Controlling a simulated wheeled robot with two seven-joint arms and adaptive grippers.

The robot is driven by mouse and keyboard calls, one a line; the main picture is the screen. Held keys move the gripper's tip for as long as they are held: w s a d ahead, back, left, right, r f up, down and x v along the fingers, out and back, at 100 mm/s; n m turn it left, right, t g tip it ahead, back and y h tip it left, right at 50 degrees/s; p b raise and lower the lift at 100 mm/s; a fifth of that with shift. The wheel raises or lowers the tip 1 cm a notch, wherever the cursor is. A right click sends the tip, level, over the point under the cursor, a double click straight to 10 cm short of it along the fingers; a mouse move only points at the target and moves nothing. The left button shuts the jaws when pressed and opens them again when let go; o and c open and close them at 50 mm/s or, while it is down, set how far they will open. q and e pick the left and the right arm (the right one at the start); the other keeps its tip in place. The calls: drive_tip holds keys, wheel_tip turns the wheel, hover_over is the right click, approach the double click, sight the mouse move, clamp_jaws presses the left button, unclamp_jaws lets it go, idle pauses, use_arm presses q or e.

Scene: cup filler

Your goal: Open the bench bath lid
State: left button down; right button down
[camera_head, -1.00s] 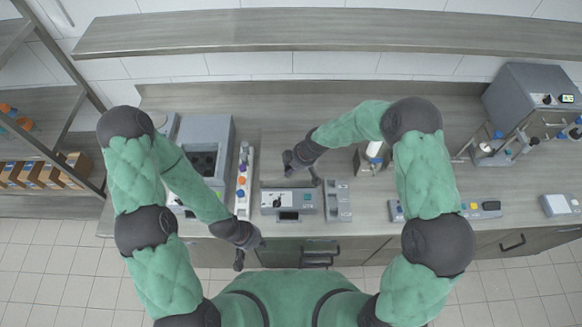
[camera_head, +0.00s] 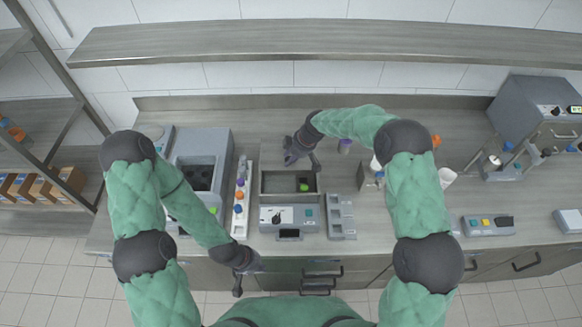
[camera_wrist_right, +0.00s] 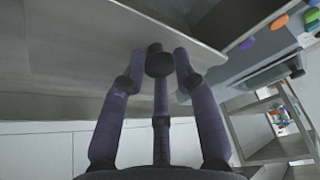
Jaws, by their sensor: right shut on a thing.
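My right gripper (camera_head: 304,163) is at the basin's back edge. In the right wrist view, my right gripper (camera_wrist_right: 166,62) is shut on the dark knob (camera_wrist_right: 158,60) of the bath lid (camera_wrist_right: 125,40), a flat grey panel. The lid is hard to make out in the head view. My left gripper (camera_head: 248,283) hangs at the bench's front edge, holding nothing visible; its jaw state is unclear.
A strip of coloured caps (camera_head: 239,200) and a grey block unit (camera_head: 200,160) stand left of the bath. A grey slotted tray (camera_head: 341,215) stands close on its right. Cups and bottles stand beyond my right forearm. A shelf (camera_head: 300,42) runs above the back.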

drive_tip(key=c, duration=0.9)
unclamp_jaws()
drive_tip(key=shift+r, duration=0.1)
drive_tip(key=v, duration=1.2)
